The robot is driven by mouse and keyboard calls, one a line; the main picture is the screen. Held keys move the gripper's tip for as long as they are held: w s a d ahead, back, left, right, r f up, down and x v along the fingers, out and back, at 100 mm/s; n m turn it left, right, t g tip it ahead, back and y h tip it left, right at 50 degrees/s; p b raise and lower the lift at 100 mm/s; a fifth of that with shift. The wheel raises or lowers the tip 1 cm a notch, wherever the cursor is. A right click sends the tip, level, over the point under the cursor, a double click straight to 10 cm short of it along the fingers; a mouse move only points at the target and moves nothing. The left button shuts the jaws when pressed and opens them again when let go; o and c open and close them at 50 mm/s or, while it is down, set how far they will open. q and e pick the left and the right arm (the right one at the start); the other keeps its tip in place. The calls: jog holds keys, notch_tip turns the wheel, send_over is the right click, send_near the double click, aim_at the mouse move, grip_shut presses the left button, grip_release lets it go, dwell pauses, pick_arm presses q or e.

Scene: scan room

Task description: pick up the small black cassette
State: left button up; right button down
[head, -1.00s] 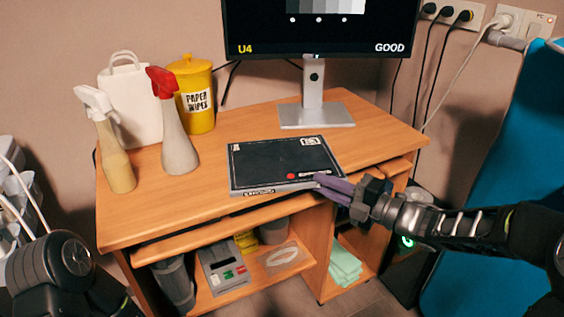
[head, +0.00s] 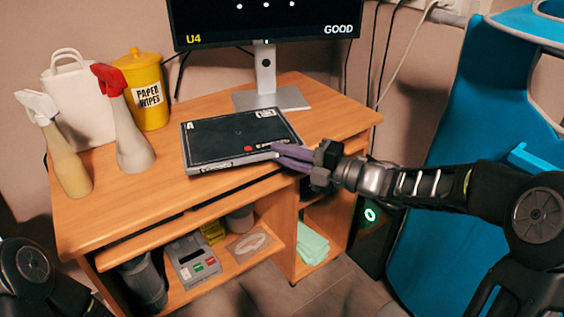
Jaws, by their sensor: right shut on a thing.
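The small black cassette (head: 235,137) is a flat dark panel with a grey edge and a red dot. It lies at the front of the wooden desk (head: 95,224), and its front edge looks slightly raised, though I cannot tell if it is clear of the desktop. My right gripper (head: 282,155) comes in from the right and its purple fingers are shut on the cassette's front right corner. My left gripper is out of view; only part of my left arm shows at the lower left.
Two spray bottles (head: 132,145), a white bag (head: 80,100) and a yellow paper wipes tub (head: 148,95) stand at the left. A monitor (head: 265,22) stands behind the cassette. The shelf below holds a grey device (head: 192,262). A blue chair-like thing (head: 460,120) is at the right.

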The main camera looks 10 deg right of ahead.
notch_tip(320, 180, up, 6)
jog(key=shift+f+p, duration=0.1)
jog(key=shift+p, duration=0.45)
notch_tip(320, 180, up, 9)
jog(key=p, duration=0.6)
dwell(0.6)
